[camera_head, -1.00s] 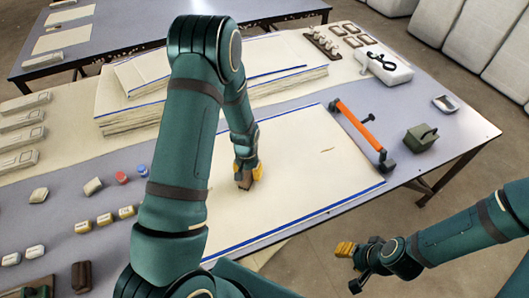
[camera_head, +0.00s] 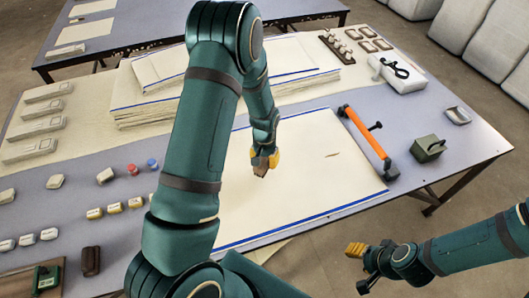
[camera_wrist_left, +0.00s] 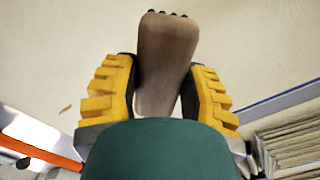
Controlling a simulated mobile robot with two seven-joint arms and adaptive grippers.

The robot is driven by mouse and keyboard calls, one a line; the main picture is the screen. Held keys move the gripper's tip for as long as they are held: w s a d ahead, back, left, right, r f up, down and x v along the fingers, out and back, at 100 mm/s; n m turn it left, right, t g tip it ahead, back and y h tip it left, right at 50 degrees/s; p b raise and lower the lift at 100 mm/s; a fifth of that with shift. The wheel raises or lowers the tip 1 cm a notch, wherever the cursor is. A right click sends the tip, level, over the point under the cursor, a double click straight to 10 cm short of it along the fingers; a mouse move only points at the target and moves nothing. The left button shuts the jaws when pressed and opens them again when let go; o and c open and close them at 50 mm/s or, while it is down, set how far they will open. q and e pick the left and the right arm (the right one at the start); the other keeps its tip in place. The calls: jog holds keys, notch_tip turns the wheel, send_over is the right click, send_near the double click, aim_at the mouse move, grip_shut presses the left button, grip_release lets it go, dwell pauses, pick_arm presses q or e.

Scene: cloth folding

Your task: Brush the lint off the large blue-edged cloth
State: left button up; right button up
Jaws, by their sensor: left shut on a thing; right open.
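My left gripper (camera_head: 264,158) is over the cloth, left of the speck. Its yellow fingers (camera_wrist_left: 160,95) are shut on a brown brush (camera_wrist_left: 165,55). I cannot tell whether the brush touches the cloth. My right gripper (camera_head: 362,266) is open and empty, off the table's front edge.
An orange-handled bar (camera_head: 365,135) lies along the cloth's right edge. A green box-like block (camera_head: 428,148) stands right of it. Folded cloth stacks (camera_head: 150,112) lie behind. Small labelled blocks (camera_head: 115,208) and a dark brown block (camera_head: 91,261) lie at left.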

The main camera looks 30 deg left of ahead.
pick_arm(q)
jog(key=shift+r+p, duration=0.6)
jog(key=shift+r, duration=0.65)
